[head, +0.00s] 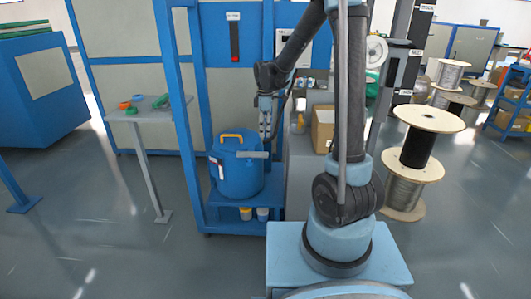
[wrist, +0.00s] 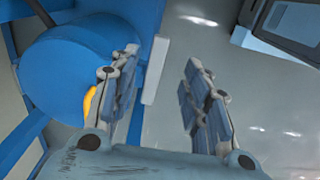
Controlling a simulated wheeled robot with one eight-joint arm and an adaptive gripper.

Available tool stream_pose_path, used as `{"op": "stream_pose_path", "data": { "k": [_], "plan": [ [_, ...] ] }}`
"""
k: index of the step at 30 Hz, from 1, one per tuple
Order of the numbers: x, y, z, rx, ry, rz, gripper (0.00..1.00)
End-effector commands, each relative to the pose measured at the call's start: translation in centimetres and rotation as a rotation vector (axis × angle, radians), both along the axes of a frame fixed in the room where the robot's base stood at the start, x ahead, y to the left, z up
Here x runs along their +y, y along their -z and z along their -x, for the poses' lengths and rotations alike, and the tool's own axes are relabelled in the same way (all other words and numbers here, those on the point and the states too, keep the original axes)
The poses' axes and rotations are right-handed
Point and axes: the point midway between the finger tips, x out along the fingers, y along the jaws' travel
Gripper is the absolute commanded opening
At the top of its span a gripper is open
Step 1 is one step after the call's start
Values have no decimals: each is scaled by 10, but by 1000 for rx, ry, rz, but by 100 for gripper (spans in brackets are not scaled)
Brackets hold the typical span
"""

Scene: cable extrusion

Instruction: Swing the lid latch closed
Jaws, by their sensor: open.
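A blue drum (head: 238,172) with a lid and a yellow-orange handle (head: 231,136) stands on a blue cart shelf. A pale grey latch bar (head: 252,154) sticks out level from the lid's right side. My gripper (head: 266,130) is open and empty, pointing down just above the latch bar. In the wrist view, the drum (wrist: 75,65) is at the left and the latch bar (wrist: 155,70) shows between the fingers of my gripper (wrist: 161,60), nearer the left one. I cannot tell whether a finger touches it. The left finger partly hides the handle (wrist: 89,103).
Blue posts (head: 181,110) rise left of the drum, and a grey cabinet (head: 303,175) stands at its right. Small cups (head: 246,213) are on the lower shelf. A small table (head: 150,112) with orange and green items is at the left. Cable spools (head: 415,150) stand at the right.

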Motion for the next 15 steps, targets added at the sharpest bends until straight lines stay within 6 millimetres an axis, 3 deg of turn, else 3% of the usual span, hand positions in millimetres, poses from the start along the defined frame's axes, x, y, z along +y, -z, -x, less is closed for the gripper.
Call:
{"op": "stream_pose_path", "data": {
  "k": [15],
  "plan": [
    [0, 81, 0, 0, 1, 0, 43]
  ]
}}
